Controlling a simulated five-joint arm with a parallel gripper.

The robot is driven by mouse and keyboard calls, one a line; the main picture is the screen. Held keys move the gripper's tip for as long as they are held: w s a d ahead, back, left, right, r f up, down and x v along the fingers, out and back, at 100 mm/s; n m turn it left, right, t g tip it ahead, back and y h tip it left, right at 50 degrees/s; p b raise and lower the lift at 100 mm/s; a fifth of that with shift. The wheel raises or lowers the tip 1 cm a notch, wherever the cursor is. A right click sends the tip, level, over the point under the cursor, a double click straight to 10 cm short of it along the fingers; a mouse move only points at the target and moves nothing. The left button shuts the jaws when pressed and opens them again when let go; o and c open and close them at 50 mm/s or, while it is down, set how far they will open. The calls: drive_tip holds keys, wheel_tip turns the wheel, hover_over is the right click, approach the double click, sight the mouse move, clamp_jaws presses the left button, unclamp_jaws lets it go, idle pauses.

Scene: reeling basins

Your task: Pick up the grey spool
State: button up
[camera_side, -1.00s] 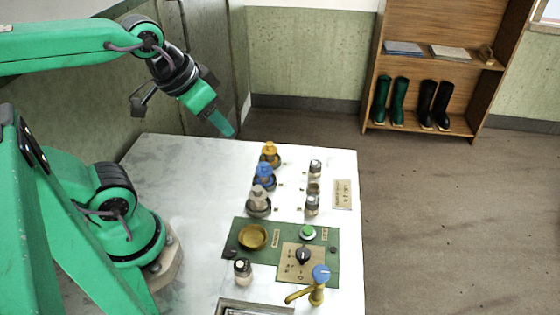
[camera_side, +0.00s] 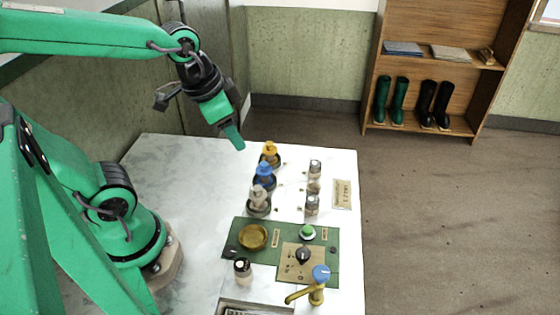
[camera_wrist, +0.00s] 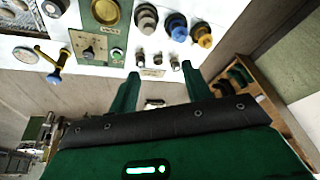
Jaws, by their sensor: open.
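The grey spool (camera_side: 258,198) stands on the white table, nearest the green panel in a row with the blue spool (camera_side: 264,174) and the yellow spool (camera_side: 270,151). It also shows at the top of the wrist view (camera_wrist: 146,18), beside the blue spool (camera_wrist: 176,26) and yellow spool (camera_wrist: 205,38). My gripper (camera_side: 237,142) is above the table's far edge, up and left of the yellow spool in the side view, apart from all spools. In the wrist view its two fingers (camera_wrist: 160,82) are spread with nothing between them.
Several small jars (camera_side: 312,203) stand right of the spools, with a label plate (camera_side: 342,194) beyond. A green panel (camera_side: 235,240) holds a brass dish (camera_side: 253,236), green button and dark knob. A brass tap (camera_side: 318,292) stands in front. The table's left part is clear.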

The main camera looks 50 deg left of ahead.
sight(257, 188)
drive_tip(key=w+f+m+g, duration=0.1)
drive_tip(key=f+m, duration=0.1)
drive_tip(key=f, duration=0.2)
drive_tip(key=w+d+f+m+g, duration=0.1)
drive_tip(key=f+m, duration=0.2)
drive_tip(key=f, duration=0.1)
drive_tip(key=w+f+m+g, duration=0.2)
drive_tip(key=f, duration=0.2)
drive_tip(key=shift+d+m, duration=0.3)
drive_tip(key=shift+m, duration=0.1)
drive_tip(key=shift+f, duration=1.25)
drive_tip(key=shift+f, duration=0.1)
drive_tip(key=shift+f, duration=2.5)
drive_tip(key=c, duration=0.7)
